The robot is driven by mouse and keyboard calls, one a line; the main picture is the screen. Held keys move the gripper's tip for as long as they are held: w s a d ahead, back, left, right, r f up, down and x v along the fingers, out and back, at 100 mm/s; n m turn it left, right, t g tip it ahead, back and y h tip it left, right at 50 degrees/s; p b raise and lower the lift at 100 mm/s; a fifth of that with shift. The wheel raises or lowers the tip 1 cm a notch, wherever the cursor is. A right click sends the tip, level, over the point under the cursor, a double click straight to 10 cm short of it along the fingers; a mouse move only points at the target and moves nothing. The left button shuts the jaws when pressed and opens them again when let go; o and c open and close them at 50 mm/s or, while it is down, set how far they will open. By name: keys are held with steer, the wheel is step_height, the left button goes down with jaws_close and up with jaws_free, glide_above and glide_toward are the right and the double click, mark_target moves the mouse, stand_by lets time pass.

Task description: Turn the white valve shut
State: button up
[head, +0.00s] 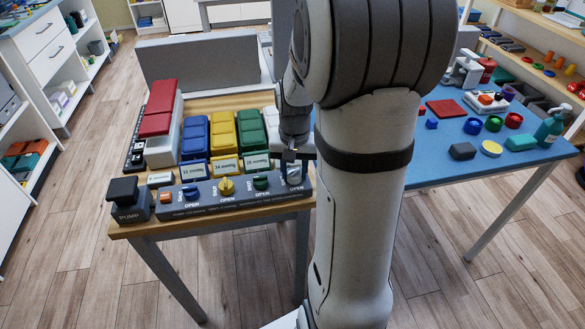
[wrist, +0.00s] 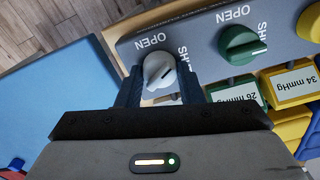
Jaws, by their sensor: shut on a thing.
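The white valve (wrist: 158,69) is a round knob with a raised grip, at the right end of the grey panel (wrist: 195,42). It also shows, partly covered, in the head view (head: 293,175). My gripper (wrist: 160,82) reaches it from above, with one dark finger on each side, shut on the knob. In the head view my gripper (head: 290,155) is small, at the panel's right end. The OPEN label by the white valve is readable; its SHUT label is partly hidden. I cannot tell exactly how far the knob is turned.
The green valve (wrist: 242,43) sits right beside it, then the yellow valve (head: 226,186) and blue valve (head: 191,192). Coloured cuffs stand behind the panel, with pressure cards before them. A black PUMP block (head: 127,199) is at the left. A blue table (head: 440,160) adjoins on the right.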

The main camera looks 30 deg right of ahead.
mark_target(293, 171)
steer(key=m, duration=0.6)
stand_by(0.6)
steer(key=o, duration=1)
steer(key=shift+c, duration=0.2)
steer(key=shift+a, duration=0.1)
step_height(293, 171, up, 8)
steer(key=shift+f+p, duration=0.1)
steer(key=shift+p, duration=0.55)
